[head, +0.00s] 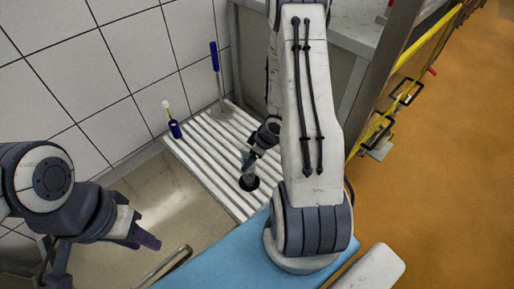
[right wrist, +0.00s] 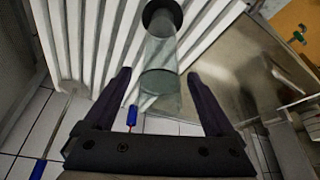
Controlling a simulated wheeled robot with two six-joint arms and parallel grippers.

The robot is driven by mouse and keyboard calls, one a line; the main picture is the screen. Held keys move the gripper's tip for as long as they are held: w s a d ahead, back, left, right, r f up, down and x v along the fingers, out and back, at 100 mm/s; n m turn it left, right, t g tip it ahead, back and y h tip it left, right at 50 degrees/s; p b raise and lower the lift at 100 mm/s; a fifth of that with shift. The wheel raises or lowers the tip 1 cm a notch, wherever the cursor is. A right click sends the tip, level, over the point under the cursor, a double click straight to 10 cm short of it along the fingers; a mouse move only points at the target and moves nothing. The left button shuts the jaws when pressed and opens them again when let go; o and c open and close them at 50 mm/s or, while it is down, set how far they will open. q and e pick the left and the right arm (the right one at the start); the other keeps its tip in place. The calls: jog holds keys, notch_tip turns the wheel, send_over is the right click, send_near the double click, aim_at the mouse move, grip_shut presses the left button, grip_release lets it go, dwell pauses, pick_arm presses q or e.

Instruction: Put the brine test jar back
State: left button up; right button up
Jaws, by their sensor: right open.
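The brine test jar (head: 249,174) is a clear greenish glass cylinder with a black base. It stands on a white slatted draining rack (head: 208,158). In the right wrist view the jar (right wrist: 160,60) runs from its black base at the top of the picture to its open end between my fingers. My right gripper (right wrist: 158,78) is open, with one finger on each side of the jar and gaps showing. In the head view my right gripper (head: 250,158) partly hides the jar's upper part. My left gripper (head: 149,241) is over the basin, away from the jar; its jaw opening is unclear.
A small blue-handled item (head: 175,129) and a tall blue-handled tool (head: 215,62) stand at the rack's back, by the tiled wall. A pale basin (head: 165,200) lies left of the rack. A blue surface (head: 215,262) is in front. A yellow rail (head: 415,60) is at right.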

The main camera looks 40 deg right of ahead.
jog(key=p+v, duration=0.3)
jog(key=v, duration=0.6)
jog(key=shift+r, duration=0.25)
jog(key=w+a+r+h, duration=0.4)
jog(key=a+r, duration=0.5)
jog(key=r, duration=0.2)
jog(key=s+a+r+g+y, duration=0.1)
jog(key=s+a+r, duration=0.3)
jog(key=s+a, duration=0.5)
jog(key=s+a+r+n+g+y, duration=0.1)
jog(key=s+a+r, duration=0.3)
jog(key=s+a, duration=0.4)
jog(key=shift+s+a+g+y, duration=0.4)
jog(key=shift+s+g, duration=0.45)
jog(key=shift+g, duration=0.05)
